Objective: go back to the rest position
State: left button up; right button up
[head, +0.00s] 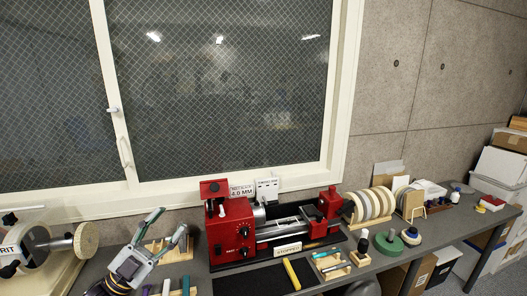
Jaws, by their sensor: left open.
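My left gripper (168,224) is in the lower left of the head view, raised over the left part of the grey bench (216,284). Its two fingers are spread apart with nothing between them. A wooden rack (160,247) shows just behind the fingers; I cannot tell how far apart they are. My right gripper is not in view.
A red lathe-like machine (231,232) stands mid-bench, with a yellow-handled tool (291,274) in front. A grinding wheel (87,240) is at the far left. A rack of discs (371,205), a green disc (388,243) and small bottles stand to the right. A window is behind.

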pick_arm(q)
notch_tip(320, 180, down, 22)
jog(key=w+d+n+g+y, duration=0.1)
jog(key=d+n+g+y, duration=0.15)
jog(key=n+y, duration=1.1)
jog(key=s+a+f+n+g+y, duration=0.1)
jog(key=s+f+n+g+y, duration=0.15)
jog(key=s+f+g, duration=0.5)
jog(key=s+a+f+n+g+y, duration=0.1)
jog(key=s+f+g+y, duration=0.3)
jog(key=s, duration=0.7)
notch_tip(320, 180, down, 32)
jog(key=s+a+r+g+h+p, duration=0.1)
jog(key=s+a+p, duration=0.1)
jog(key=s+a+f, duration=0.4)
jog(key=s+f, duration=0.5)
jog(key=s, duration=0.1)
jog(key=s+a+f+g+p, duration=0.1)
jog(key=s+a+f, duration=0.3)
jog(key=s+f, duration=0.5)
jog(key=shift+s+f+m+y, duration=0.3)
jog(key=shift+s+f, duration=0.05)
jog(key=shift+s, duration=0.45)
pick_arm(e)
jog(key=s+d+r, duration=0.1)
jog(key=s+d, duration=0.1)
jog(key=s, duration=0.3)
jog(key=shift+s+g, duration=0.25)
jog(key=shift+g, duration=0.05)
